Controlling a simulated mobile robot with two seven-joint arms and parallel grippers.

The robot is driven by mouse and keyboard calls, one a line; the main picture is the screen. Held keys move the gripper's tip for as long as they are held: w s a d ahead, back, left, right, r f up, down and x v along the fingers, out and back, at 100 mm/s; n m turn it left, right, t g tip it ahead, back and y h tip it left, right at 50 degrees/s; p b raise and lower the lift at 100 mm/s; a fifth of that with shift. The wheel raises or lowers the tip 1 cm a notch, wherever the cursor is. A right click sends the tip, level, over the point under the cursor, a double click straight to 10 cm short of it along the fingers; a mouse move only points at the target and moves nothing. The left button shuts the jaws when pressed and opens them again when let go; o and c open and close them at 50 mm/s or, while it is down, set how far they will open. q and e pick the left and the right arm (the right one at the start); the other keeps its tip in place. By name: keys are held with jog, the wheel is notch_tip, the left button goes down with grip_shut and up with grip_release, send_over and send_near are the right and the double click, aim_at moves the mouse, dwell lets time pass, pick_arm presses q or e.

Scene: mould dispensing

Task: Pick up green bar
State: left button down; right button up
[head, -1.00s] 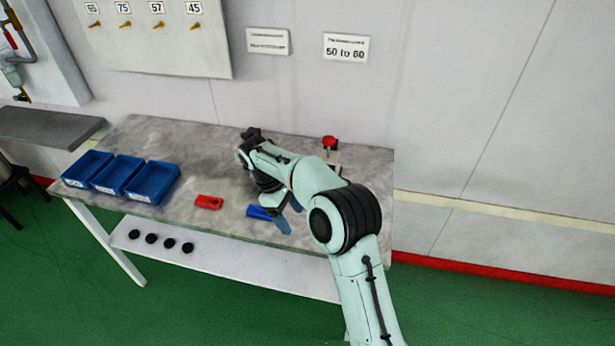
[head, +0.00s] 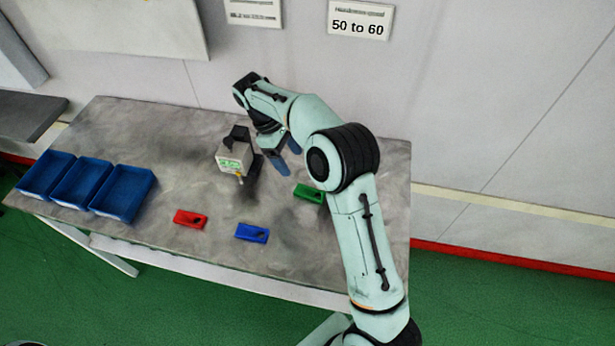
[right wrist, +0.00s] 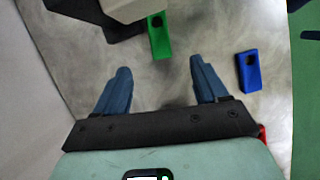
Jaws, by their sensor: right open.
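The green bar (head: 308,193) lies on the grey table close beside my right arm in the head view. In the right wrist view the green bar (right wrist: 160,42) lies beyond the fingertips, roughly in line with the gap between them. My right gripper (right wrist: 161,70) is open, with two blue fingers apart and nothing between them. In the head view the right gripper (head: 284,158) hangs over the table, partly hidden by its own arm. My left gripper is not in view.
A blue bar (head: 252,232) and a red bar (head: 190,218) lie near the table's front edge. A small pale device (head: 236,157) with a dark top stands left of the gripper. Blue bins (head: 122,192) stand at the left. The table (head: 200,265) is bare around the bars.

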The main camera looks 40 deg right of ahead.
jog(key=b, duration=0.2)
send_over(307, 191)
jog(key=w+a, duration=0.1)
jog(key=f, duration=0.7)
jog(key=shift+w+a, duration=0.15)
jog(key=shift+w, duration=0.05)
jog(key=shift+f, duration=0.4)
jog(key=x, duration=0.5)
jog(key=shift+w, duration=0.35)
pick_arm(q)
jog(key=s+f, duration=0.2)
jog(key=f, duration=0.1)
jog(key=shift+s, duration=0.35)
pick_arm(e)
jog(key=c, duration=1.2)
